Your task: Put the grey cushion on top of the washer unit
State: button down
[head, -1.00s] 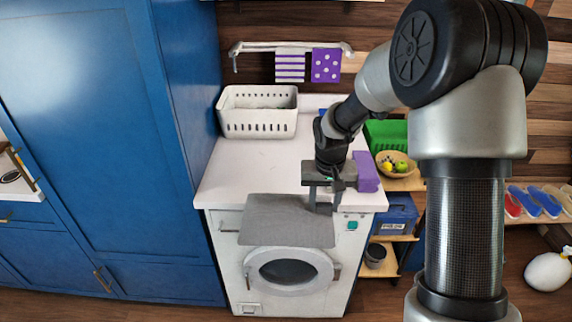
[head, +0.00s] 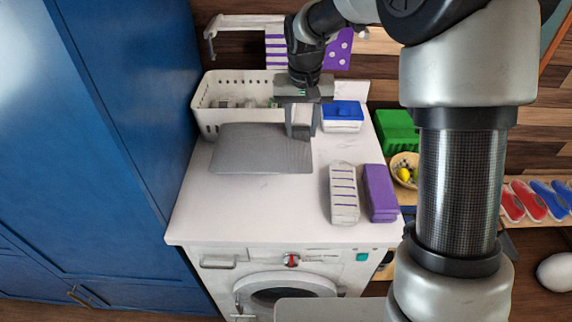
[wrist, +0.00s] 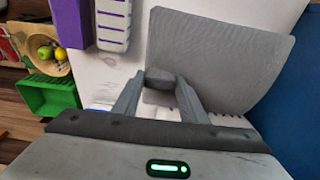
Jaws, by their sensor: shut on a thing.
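The grey cushion (head: 258,150) is a flat, thin rectangle over the back half of the washer unit's white top (head: 240,215). It lies just in front of the white basket. I cannot tell whether its underside touches the top. My gripper (head: 302,130) is at the cushion's right edge, pointing down. In the wrist view the cushion (wrist: 222,55) spreads beyond the fingers, and my gripper (wrist: 160,85) is shut on a small grey block at its edge. The washer's round door (head: 285,290) shows below.
A white basket (head: 205,105) stands at the top's back left. A blue-lidded box (head: 342,115) is back right. A striped block (head: 343,192) and a purple block (head: 380,193) lie at the right. A tall blue cabinet (head: 110,130) walls the left. The front left is clear.

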aim_at(301, 143)
jog(key=shift+w+f, duration=0.25)
notch_tip(301, 143, down, 5)
jog(key=shift+s+f, duration=0.1)
jog(key=shift+s, duration=0.05)
jog(key=shift+f+p, duration=0.35)
jog(key=shift+f, duration=1.8)
jog(key=c, duration=1.1)
grip_release()
